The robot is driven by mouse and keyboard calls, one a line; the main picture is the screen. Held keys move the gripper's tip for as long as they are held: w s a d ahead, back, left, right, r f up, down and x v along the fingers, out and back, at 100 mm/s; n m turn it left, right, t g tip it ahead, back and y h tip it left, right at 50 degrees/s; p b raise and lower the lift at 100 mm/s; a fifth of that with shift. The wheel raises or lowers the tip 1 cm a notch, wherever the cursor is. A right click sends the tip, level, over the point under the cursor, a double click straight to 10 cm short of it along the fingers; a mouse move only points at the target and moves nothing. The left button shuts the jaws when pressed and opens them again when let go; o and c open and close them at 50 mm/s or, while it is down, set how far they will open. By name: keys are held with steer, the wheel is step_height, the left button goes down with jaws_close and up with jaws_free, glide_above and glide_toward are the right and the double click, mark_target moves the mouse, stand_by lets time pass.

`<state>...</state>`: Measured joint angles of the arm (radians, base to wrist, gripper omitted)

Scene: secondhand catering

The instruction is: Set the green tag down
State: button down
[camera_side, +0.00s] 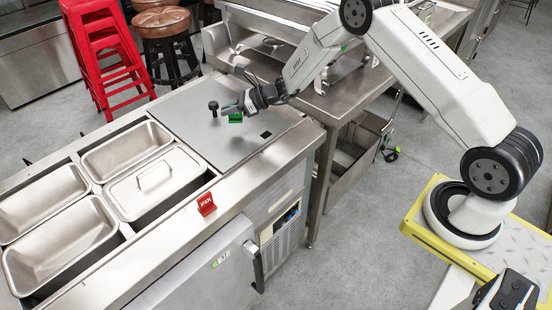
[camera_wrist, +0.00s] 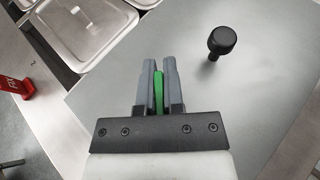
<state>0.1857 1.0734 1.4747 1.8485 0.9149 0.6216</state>
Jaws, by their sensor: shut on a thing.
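The green tag (camera_side: 235,118) shows at the fingertips of my gripper (camera_side: 232,109) in the side view, over the flat grey metal cover of the counter. In the wrist view the green tag (camera_wrist: 158,92) stands on edge between the two grey fingers of my gripper (camera_wrist: 159,66), which are shut on it. Part of the tag is hidden by the fingers. I cannot tell whether its lower edge touches the cover (camera_side: 190,105).
A black knob (camera_side: 213,107) stands on the cover close to my gripper; the wrist view shows it to the right (camera_wrist: 222,41). A red tag (camera_side: 206,204) sits on the counter's front ledge. Steel pans (camera_side: 127,150) and a handled lid (camera_side: 155,182) lie left.

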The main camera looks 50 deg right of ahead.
mark_target(232, 118)
steer(key=shift+w+f, duration=0.25)
steer(key=shift+f, duration=1.6)
steer(key=shift+f, duration=0.1)
steer(key=c, duration=0.7)
jaws_free()
steer(key=shift+c, duration=0.2)
steer(key=shift+s+d, duration=0.1)
steer(key=v, duration=1.2)
